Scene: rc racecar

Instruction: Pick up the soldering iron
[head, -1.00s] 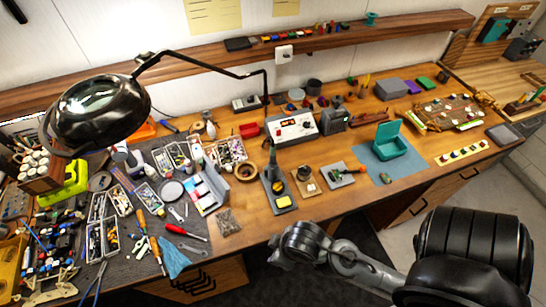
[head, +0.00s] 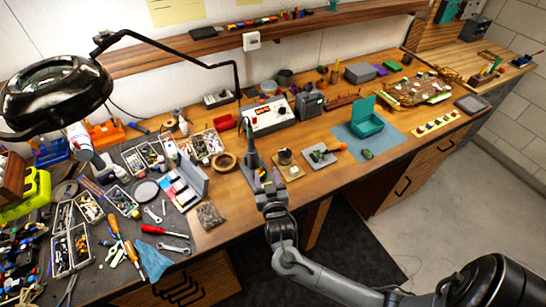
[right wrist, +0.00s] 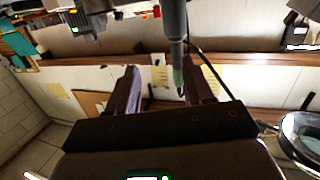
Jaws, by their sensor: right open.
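The soldering iron (head: 251,150) stands upright in its stand near the front edge of the wooden bench, with a grey body and a dark cable at its top. My right gripper (head: 268,180) is at the stand, just in front of the iron's lower part in the head view, and partly hides the stand. In the right wrist view the iron (right wrist: 176,35) runs down between the two spread fingers (right wrist: 165,88), closer to the right finger. The gripper is open; I cannot tell whether a finger touches the iron. My left gripper is not in view.
A white soldering station (head: 268,115) stands behind the iron. A tape roll (head: 223,161) is left of it, and small boards (head: 321,155) are to its right. A teal box (head: 361,124) sits on a blue mat. A magnifier lamp (head: 55,92) hangs over the cluttered left side.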

